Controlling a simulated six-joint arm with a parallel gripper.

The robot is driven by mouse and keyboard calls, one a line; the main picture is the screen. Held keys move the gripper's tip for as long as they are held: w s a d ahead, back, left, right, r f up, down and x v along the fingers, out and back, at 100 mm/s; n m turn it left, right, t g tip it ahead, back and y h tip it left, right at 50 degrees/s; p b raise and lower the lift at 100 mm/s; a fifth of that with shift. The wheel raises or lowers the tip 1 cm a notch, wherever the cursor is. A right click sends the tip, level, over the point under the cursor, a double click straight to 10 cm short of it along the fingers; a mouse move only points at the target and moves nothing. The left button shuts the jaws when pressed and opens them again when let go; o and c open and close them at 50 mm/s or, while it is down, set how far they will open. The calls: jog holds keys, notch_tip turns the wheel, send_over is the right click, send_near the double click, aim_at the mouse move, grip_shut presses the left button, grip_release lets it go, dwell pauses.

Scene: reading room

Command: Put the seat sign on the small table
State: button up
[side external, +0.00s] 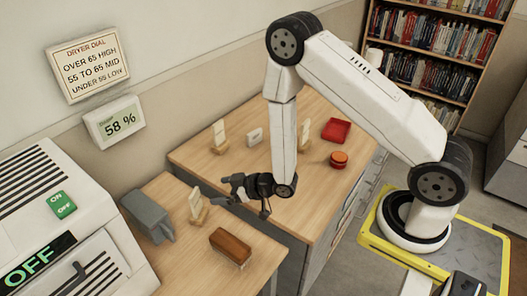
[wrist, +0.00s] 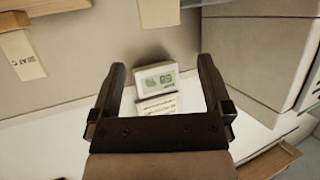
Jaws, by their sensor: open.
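My gripper (side external: 236,188) is open and empty, held in the air above the gap area between the two wooden surfaces. Its two fingers (wrist: 162,82) stand apart in the wrist view. In the side view a pale upright sign on a wooden base (side external: 197,206) stands on the nearer, smaller wooden table (side external: 190,262), left of my gripper. Similar signs stand on the larger table, one at the back left (side external: 219,135) and one further right (side external: 305,134). In the wrist view a sign lettered "SEAT C" (wrist: 26,56) shows inverted at upper left; another sign (wrist: 159,13) is cut off at the top.
A grey device (side external: 149,215) and a brown block-like brush (side external: 231,246) occupy the nearer table. A white block (side external: 255,136), red tray (side external: 336,130) and orange round object (side external: 339,159) stand on the larger table (side external: 195,159). A white machine (side external: 60,225) is at left.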

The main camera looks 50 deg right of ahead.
jog(key=s+d+r+m+g+h, duration=0.2)
jog(key=s+d+r+g+h, duration=0.25)
jog(key=r, duration=0.35)
jog(key=s+d+r+m+g, duration=0.2)
jog(key=s+r+g, duration=0.3)
jog(key=s, duration=0.5)
jog(key=shift+s+d+r+m, duration=0.2)
jog(key=shift+s+r+m, duration=0.1)
jog(key=shift+r, duration=0.15)
